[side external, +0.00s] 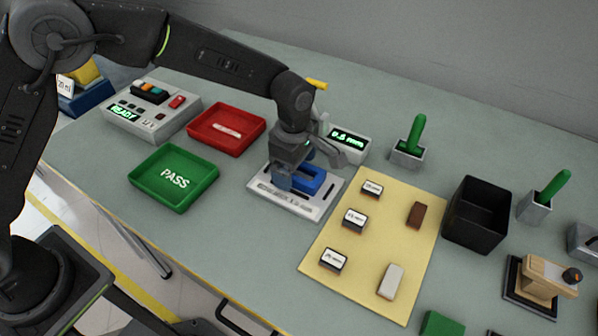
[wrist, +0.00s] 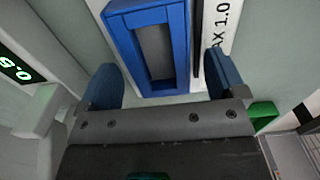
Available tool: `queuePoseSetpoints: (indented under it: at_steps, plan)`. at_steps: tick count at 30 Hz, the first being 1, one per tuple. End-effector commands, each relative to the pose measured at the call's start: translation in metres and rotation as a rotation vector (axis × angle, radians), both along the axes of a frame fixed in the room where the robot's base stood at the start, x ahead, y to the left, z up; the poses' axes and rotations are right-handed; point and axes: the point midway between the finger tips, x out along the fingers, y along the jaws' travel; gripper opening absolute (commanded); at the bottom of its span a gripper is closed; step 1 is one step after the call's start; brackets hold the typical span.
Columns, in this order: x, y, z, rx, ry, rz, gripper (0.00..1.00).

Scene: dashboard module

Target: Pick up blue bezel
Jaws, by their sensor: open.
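The blue bezel (side external: 312,182) is a rectangular frame with an open middle. It lies on a light grey fixture plate (side external: 317,207) with printed text, near the middle of the table. My gripper (side external: 296,179) is low over the plate, right at the bezel, and partly hides it in the side view. In the wrist view the bezel (wrist: 150,45) shows ahead of the jaws, its near end between the two blue fingertips (wrist: 165,82). The fingers are apart, with a gap on each side of the bezel.
A gauge with a green readout (side external: 350,142) stands close behind my gripper. A green PASS tray (side external: 205,190) and a red tray (side external: 255,143) lie to the left. A yellow mat (side external: 385,237) with small blocks lies to the right, before a black bin (side external: 480,235).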

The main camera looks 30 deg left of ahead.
Motion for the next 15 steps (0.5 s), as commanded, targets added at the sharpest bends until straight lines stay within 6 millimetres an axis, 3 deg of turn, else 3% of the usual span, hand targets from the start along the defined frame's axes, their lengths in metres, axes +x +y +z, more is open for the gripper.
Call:
queuePoseSetpoints:
  at_steps: [7, 15]
  plan:
    - [0.0001, 0.0000, -0.0012, 0.000, -0.001, 0.000, 0.88]
    - [0.0001, 0.0000, -0.0009, 0.000, -0.001, 0.000, 0.63]
